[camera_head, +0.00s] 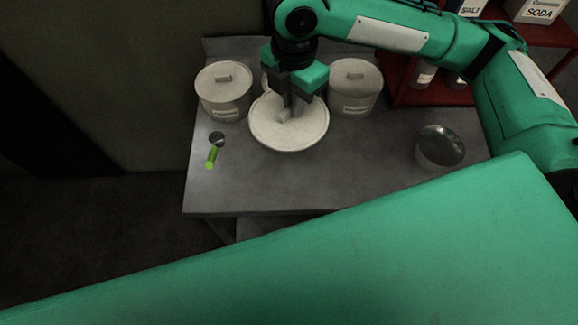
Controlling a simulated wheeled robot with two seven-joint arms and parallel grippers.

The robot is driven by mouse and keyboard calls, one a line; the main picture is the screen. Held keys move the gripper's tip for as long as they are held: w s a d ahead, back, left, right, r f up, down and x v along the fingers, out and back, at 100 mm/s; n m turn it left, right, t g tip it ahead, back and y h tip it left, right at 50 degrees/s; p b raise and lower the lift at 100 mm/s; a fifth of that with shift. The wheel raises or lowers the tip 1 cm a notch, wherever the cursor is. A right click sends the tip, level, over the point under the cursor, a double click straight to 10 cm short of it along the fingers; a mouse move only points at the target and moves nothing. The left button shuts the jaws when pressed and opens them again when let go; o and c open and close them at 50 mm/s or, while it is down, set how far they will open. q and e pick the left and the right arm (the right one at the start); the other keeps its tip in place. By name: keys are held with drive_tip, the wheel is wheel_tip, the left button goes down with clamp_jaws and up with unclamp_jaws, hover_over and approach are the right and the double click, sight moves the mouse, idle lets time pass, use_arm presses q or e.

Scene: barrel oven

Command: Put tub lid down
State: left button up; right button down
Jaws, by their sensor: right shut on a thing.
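The tub lid (268,134) is a round, cream disc with a raised rim and a handle in its middle. My right gripper (291,110) points down from above and is shut on the lid's handle. The lid looks roughly level, in front of the row of tubs; I cannot tell whether it touches the table. A third tub (264,84) shows only as a sliver behind the lid and gripper, so its top is hidden. My left gripper is not in view.
Lidded tubs stand at left (224,100) and right (353,98) on the grey table (300,185). A green-handled scoop (212,156) lies front left and a metal bowl (440,147) stands at right. A red shelf (430,95) is behind. The table's front middle is clear.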

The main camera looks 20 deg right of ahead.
sight(292, 164)
drive_tip(key=shift+f, duration=0.4)
wheel_tip(292, 164, down, 19)
drive_tip(key=shift+f+p, duration=0.1)
drive_tip(key=shift+p, duration=0.45)
drive_tip(key=c, duration=1.5)
unclamp_jaws()
drive_tip(key=shift+f, duration=0.1)
wheel_tip(292, 164, up, 12)
drive_tip(key=shift+b, duration=0.35)
drive_tip(key=shift+s, duration=0.1)
